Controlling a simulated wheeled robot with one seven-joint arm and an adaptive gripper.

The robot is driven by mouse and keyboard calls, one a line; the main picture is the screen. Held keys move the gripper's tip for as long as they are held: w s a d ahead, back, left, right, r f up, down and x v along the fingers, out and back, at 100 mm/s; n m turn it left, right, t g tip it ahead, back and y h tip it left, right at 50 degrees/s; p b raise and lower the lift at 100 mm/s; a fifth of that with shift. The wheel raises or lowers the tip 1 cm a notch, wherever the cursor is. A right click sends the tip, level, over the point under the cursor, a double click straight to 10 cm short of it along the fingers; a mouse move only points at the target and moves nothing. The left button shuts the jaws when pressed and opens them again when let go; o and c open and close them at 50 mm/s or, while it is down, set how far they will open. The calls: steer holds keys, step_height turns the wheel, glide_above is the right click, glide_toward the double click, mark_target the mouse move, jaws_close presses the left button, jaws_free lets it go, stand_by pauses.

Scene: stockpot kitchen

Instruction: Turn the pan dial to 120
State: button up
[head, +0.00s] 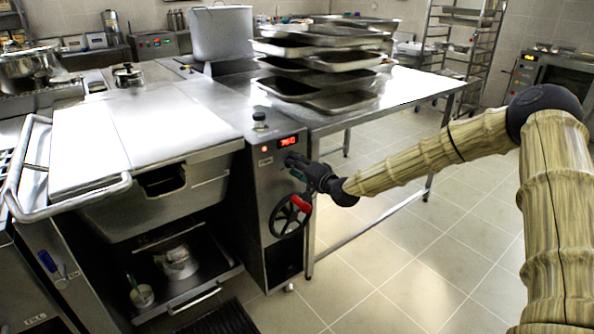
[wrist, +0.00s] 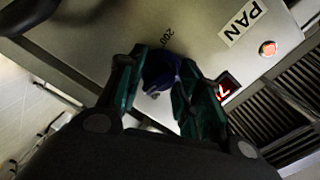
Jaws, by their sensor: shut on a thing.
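The pan dial (wrist: 163,72) is a dark, bluish knob on the steel control panel (wrist: 190,30). My gripper (wrist: 158,62) is shut on it, with one dark green finger on each side. The printed number 200 shows just above the knob, and a PAN label is at the upper right. Other dial markings and the knob's pointer are hidden or too dark to read. In the head view my gripper (head: 297,168) reaches the front panel of the tilting pan unit from the right and covers the dial. A red lit display (head: 289,141) is above it; its digits are not clearly legible.
A black handwheel with a red handle (head: 297,208) is just below my gripper on the same panel. Stacked metal trays (head: 318,75) stand on the steel table behind. The tiled floor (head: 400,270) to the right is open.

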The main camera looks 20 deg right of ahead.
steer(key=shift+d+m+b, duration=0.15)
steer(key=shift+m+b, duration=0.85)
steer(key=shift+m, duration=0.5)
steer(key=o, duration=1)
steer(key=shift+o, duration=0.2)
steer(key=f+v, duration=0.1)
steer(key=v, duration=1)
steer(key=shift+s+d+r, duration=0.3)
steer(key=shift+s+r, duration=0.05)
steer(key=shift+s, duration=0.05)
